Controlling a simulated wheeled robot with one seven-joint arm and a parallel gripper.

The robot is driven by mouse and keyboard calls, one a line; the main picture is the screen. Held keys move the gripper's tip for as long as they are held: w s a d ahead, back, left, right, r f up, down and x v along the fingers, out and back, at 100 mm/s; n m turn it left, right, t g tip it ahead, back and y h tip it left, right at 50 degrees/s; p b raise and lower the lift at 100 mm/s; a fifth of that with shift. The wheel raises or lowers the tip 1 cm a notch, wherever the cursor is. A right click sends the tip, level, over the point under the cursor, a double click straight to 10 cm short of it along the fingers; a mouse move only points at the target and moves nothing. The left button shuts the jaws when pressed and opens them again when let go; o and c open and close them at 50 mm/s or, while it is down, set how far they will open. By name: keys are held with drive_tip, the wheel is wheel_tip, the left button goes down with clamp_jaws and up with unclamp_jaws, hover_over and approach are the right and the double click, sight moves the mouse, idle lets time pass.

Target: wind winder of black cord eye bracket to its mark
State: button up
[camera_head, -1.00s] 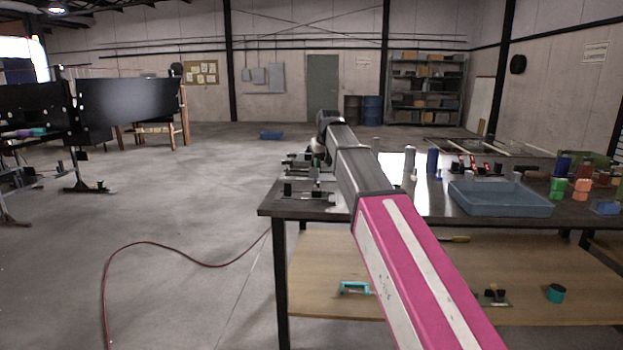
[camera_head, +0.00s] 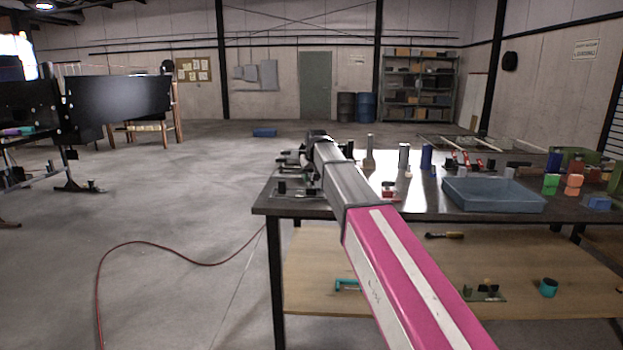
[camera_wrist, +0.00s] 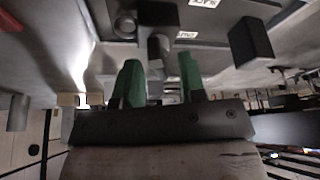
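My gripper (camera_wrist: 160,72) shows in the wrist view with two green fingers standing apart, open. A small grey-black upright part (camera_wrist: 158,47), perhaps the winder, appears between and just beyond the fingertips; I see no finger touching it. It stands at a dark plate (camera_wrist: 215,22) with a white label (camera_wrist: 204,3) that seems to read BLACK, upside down, and a smaller label (camera_wrist: 187,34). I cannot make out a mark. In the head view, dark bracket fixtures (camera_head: 282,188) sit at the bench's left corner, and my arm hides most of the area at the gripper.
A black block (camera_wrist: 250,43) and a round dark part (camera_wrist: 125,24) flank the grey-black part. On the bench (camera_head: 400,208) stand a blue tray (camera_head: 492,195), several cylinders and coloured blocks to the right. A red hose (camera_head: 150,243) lies on the open floor at left.

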drive_tip(key=shift+f, duration=0.1)
clamp_jaws()
drive_tip(key=shift+m, duration=0.4)
drive_tip(key=m+h, duration=0.1)
drive_tip(key=m, duration=0.1)
drive_tip(key=shift+a+m, duration=0.1)
drive_tip(key=shift+m, duration=0.3)
drive_tip(key=m+h, duration=0.1)
drive_tip(key=m, duration=0.2)
drive_tip(key=shift+m+h, duration=0.3)
drive_tip(key=shift+h, duration=0.1)
drive_tip(key=m+h, duration=0.1)
drive_tip(key=m, duration=0.2)
drive_tip(key=m+g+h, duration=0.1)
drive_tip(key=m, duration=0.2)
drive_tip(key=shift+w+a, duration=0.1)
drive_tip(key=shift+m, duration=0.4)
